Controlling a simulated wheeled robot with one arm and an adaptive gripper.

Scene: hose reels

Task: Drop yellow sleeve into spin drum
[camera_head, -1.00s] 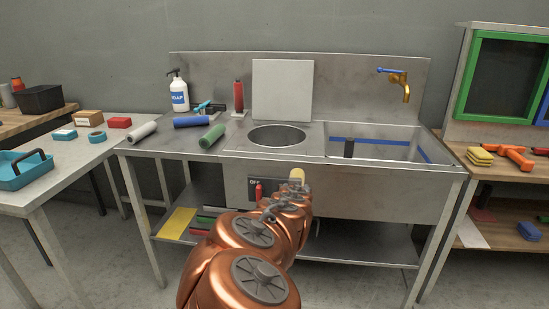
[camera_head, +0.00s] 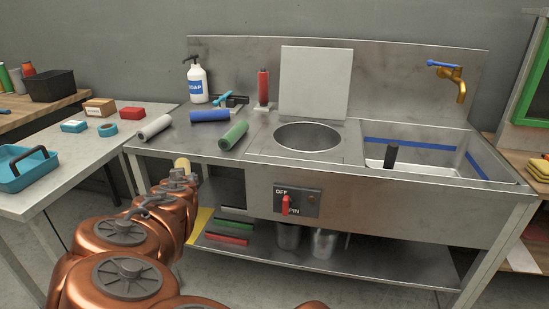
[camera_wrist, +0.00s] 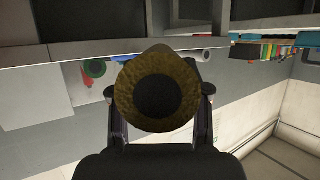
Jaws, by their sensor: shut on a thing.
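My gripper (camera_head: 181,174) is shut on the yellow sleeve (camera_head: 182,163) in front of the steel bench's left part. In the wrist view the sleeve (camera_wrist: 120,92) faces the camera end-on between the fingers, with a dark round centre. The spin drum (camera_head: 307,137) is a round opening in the bench top, right of and beyond my gripper. Its square grey lid (camera_head: 316,82) stands upright behind it. The drum's inside looks empty as far as it shows.
White (camera_head: 154,128), blue (camera_head: 210,116) and green (camera_head: 234,135) sleeves lie on the bench left of the drum. A red sleeve (camera_head: 263,87) stands upright behind them beside a soap bottle (camera_head: 196,84). A red-handled switch (camera_head: 287,205) is on the bench front. A sink (camera_head: 440,160) is at right.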

